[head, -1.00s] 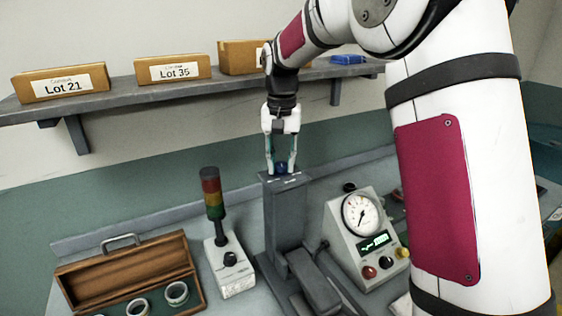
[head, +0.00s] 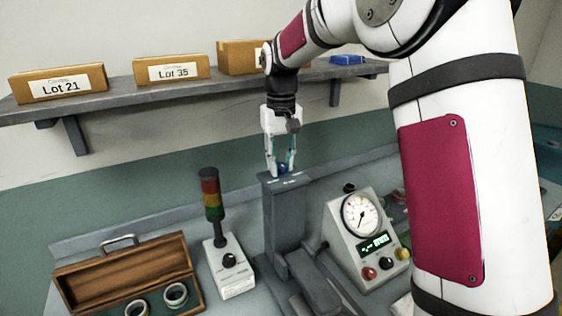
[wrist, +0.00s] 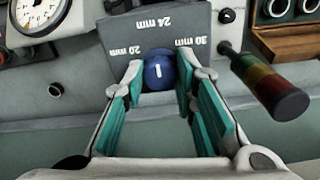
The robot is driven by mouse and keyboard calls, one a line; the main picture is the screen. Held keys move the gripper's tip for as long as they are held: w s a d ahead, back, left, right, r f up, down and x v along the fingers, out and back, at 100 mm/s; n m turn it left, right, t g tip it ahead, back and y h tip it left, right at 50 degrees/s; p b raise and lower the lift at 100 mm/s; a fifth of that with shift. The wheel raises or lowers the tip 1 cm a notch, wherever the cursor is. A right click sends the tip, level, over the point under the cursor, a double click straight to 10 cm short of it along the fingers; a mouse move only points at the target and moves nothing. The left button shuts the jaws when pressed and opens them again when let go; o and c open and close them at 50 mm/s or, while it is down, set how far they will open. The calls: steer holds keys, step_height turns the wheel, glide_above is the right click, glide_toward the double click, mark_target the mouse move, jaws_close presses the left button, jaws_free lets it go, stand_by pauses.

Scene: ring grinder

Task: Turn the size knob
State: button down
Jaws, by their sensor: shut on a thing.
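The size knob (wrist: 158,72) is a round blue knob with a short white mark on its face. It sits on top of the grey grinder column (head: 285,210) and also shows in the head view (head: 283,170). Around it, the plate (wrist: 158,32) reads 20 mm at left, 24 mm at top and 30 mm at right in the wrist view. The white mark points roughly towards 24 mm. My gripper (wrist: 160,76) is shut on the knob, one teal-padded finger on each side. It comes down from above in the head view (head: 281,168).
A signal tower (head: 211,195) on a small switch box stands left of the column. A gauge box (head: 350,240) with buttons stands at right. An open wooden case (head: 120,275) with rings lies front left. A shelf (head: 120,100) with boxes runs behind.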

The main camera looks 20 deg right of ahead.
mark_target(281, 164)
steer(key=c, duration=1.3)
jaws_free()
steer(key=shift+r, duration=0.1)
step_height(281, 164, up, 12)
